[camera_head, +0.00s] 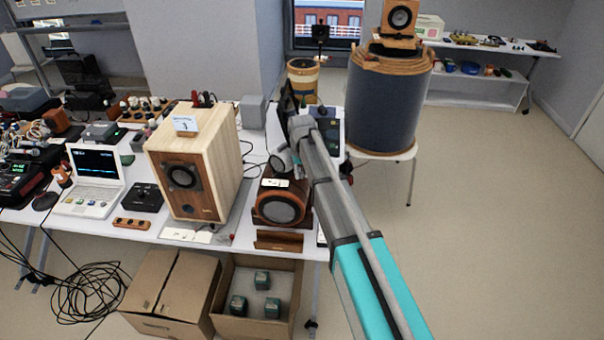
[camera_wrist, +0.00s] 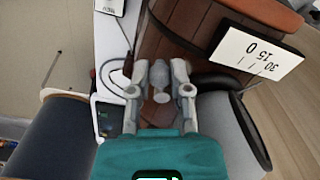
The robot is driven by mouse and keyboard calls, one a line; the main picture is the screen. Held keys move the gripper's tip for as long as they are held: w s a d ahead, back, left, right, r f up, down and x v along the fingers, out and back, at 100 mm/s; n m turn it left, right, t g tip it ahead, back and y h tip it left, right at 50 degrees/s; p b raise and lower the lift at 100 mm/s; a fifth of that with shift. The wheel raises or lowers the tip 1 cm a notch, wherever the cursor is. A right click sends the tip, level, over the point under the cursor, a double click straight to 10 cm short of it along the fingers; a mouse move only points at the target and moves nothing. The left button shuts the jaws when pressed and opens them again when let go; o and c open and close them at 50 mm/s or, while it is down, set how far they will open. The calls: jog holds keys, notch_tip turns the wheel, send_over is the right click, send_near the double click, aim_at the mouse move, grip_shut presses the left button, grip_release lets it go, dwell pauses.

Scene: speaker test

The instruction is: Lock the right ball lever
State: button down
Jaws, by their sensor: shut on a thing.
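A dark reddish-wood speaker (camera_head: 280,206) with a round grey driver stands near the front right of the table. In the wrist view its brown planked side (camera_wrist: 190,35) fills the top middle. A grey ball lever (camera_wrist: 160,97) shows beside it, between my fingers. My gripper (camera_wrist: 160,75) is shut on this lever, one finger on each side. In the head view my gripper (camera_head: 284,160) is at the speaker's upper back, partly hidden by my arm, and the lever cannot be made out. A white card (camera_wrist: 257,52) marked 30, 15 and 0 sits on the speaker.
A large pale wooden speaker (camera_head: 190,165) stands close on the left. A blue-grey drum (camera_head: 388,105) on a stool stands behind to the right. A white laptop (camera_head: 93,180) and cables are at the left. The floor at the right is clear.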

jog(key=shift+d+n, duration=0.1)
jog(key=shift+n, duration=0.2)
jog(key=shift+w+d+n, duration=0.15)
jog(key=shift+d+n, duration=0.05)
jog(key=shift+n, duration=0.4)
jog(key=shift+w+d+n, duration=0.1)
jog(key=shift+d+n, duration=0.1)
jog(key=shift+n, duration=0.4)
jog(key=n, duration=0.1)
jog(key=w+d+n, duration=0.1)
jog(key=n, duration=0.1)
jog(key=shift+n, duration=0.3)
jog(key=shift+w+d+n, duration=0.15)
jog(key=shift+w+n, duration=0.25)
jog(key=shift+n, duration=0.85)
jog(key=shift+w+d+n, duration=0.2)
jog(key=shift+w+n, duration=0.25)
jog(key=shift+n, duration=0.75)
jog(key=shift+w+d+n, duration=0.15)
jog(key=shift+w+n, duration=0.25)
jog(key=shift+n, duration=0.85)
jog(key=c, duration=0.6)
grip_release()
jog(key=shift+o, duration=0.2)
